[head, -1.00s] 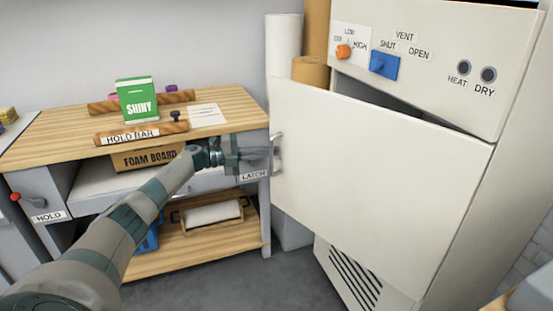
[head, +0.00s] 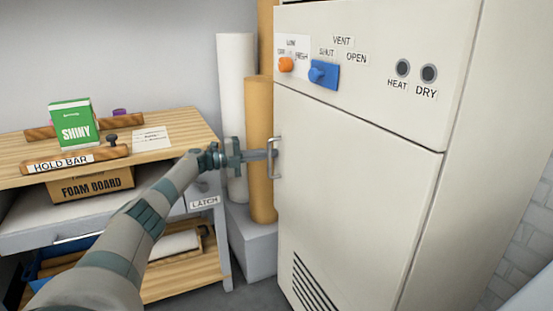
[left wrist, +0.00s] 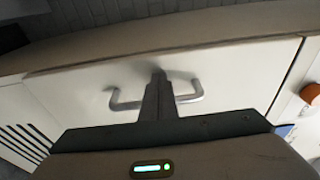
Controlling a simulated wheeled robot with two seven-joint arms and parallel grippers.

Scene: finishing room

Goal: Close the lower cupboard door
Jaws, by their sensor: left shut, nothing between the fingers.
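The lower cupboard door (head: 350,190) is a white panel that sits flush with the cabinet front in the head view, with a thin seam along its top. Its metal bar handle (head: 275,158) is near the left edge. My left gripper (head: 268,154) is shut and empty, with its fingertips at the door beside the handle. In the left wrist view the shut fingers (left wrist: 157,90) point at the door panel (left wrist: 235,75), between the two ends of the handle (left wrist: 190,97). Whether they touch the door is hard to tell. My right gripper is not in view.
Above the door is a panel with an orange knob (head: 286,64), a blue vent switch (head: 324,74) and two dark lamps. White and tan rolls (head: 260,150) stand left of the cabinet. A wooden workbench (head: 195,125) holds a green box (head: 74,124).

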